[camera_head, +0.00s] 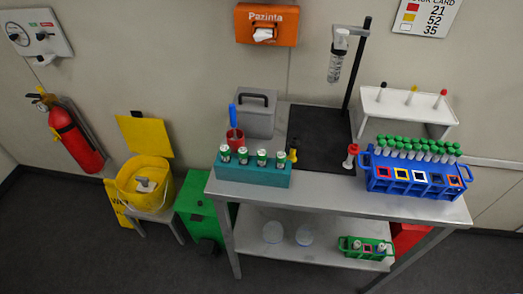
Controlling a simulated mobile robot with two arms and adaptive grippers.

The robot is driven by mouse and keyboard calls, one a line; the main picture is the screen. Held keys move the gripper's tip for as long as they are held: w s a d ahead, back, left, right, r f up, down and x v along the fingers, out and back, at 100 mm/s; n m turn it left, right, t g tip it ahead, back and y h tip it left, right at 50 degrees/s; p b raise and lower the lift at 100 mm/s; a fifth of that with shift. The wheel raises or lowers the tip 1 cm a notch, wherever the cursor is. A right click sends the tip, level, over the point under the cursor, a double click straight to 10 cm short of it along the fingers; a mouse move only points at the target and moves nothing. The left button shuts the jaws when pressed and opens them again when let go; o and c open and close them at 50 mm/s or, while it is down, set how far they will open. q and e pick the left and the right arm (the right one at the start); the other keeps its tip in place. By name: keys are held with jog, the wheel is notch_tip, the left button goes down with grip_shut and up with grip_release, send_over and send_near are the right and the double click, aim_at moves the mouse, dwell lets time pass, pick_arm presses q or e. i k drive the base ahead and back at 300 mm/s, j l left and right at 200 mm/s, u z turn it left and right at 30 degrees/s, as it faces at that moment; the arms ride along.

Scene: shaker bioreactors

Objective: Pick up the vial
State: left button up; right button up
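Several green-capped vials (417,148) stand in a blue rack (402,187) at the right of the metal table. A teal rack (251,175) at the table's left front holds several vials with green and white tops (262,158). A small green rack (364,248) on the lower shelf holds a few more vials. I cannot tell which one is the vial. Neither of my grippers shows in this view.
The table (325,191) also carries a grey box (257,115), a red cup with a blue item (235,139), a black stand (349,75) and a white rack (405,105). A yellow bucket (146,180) and green bin (192,207) stand left. The front floor is clear.

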aim_at(224, 149)
jog(key=z, duration=1.35)
jog(key=k+u, duration=0.15)
jog(key=u, duration=1.25)
jog(key=i+z, duration=0.45)
jog(key=i, duration=0.05)
